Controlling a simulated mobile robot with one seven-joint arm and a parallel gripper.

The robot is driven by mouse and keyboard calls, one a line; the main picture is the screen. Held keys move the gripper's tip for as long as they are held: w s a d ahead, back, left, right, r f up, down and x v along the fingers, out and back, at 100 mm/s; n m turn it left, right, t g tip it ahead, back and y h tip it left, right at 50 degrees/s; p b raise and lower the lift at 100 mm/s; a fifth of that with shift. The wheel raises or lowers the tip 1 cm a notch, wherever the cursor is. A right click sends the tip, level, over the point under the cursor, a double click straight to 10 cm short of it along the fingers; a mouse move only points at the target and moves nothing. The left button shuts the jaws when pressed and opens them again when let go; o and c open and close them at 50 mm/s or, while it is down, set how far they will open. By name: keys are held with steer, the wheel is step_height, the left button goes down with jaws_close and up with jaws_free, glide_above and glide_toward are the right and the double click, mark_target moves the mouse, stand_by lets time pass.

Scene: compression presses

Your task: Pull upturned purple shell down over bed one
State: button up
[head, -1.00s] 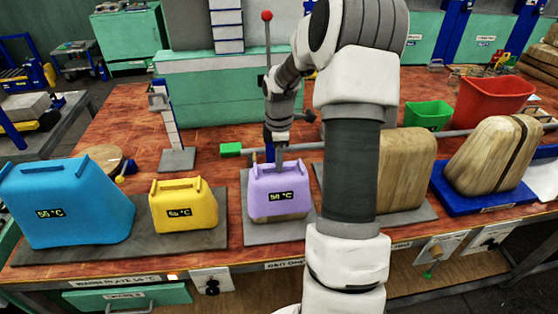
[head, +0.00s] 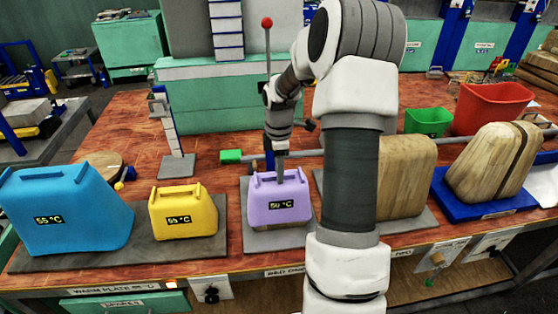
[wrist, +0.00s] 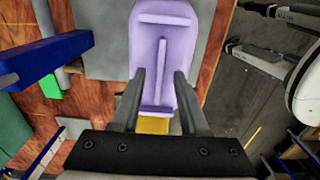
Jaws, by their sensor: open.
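The purple shell (head: 279,208), with a small dark temperature readout, stands upright with its handle on top. A strip of wooden form (head: 281,226) shows below its front edge, above the grey bed plate (head: 257,243). My gripper (head: 280,180) points down at the shell's top. In the wrist view the shell (wrist: 180,50) lies ahead of my gripper (wrist: 160,76), and its raised handle bar runs between the two spread fingers. The fingers are open; I cannot tell whether they touch the shell.
A yellow shell (head: 183,212) and a blue shell (head: 62,212) stand on a warm plate (head: 150,252) to the left. A bare wooden form (head: 407,177) is right of my arm, and another stands on a blue base (head: 448,203). Green (head: 427,121) and red (head: 490,108) bins are behind.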

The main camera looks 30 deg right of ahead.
step_height(320, 180, up, 17)
steer(key=shift+r+p, duration=0.15)
steer(key=shift+p, duration=0.2)
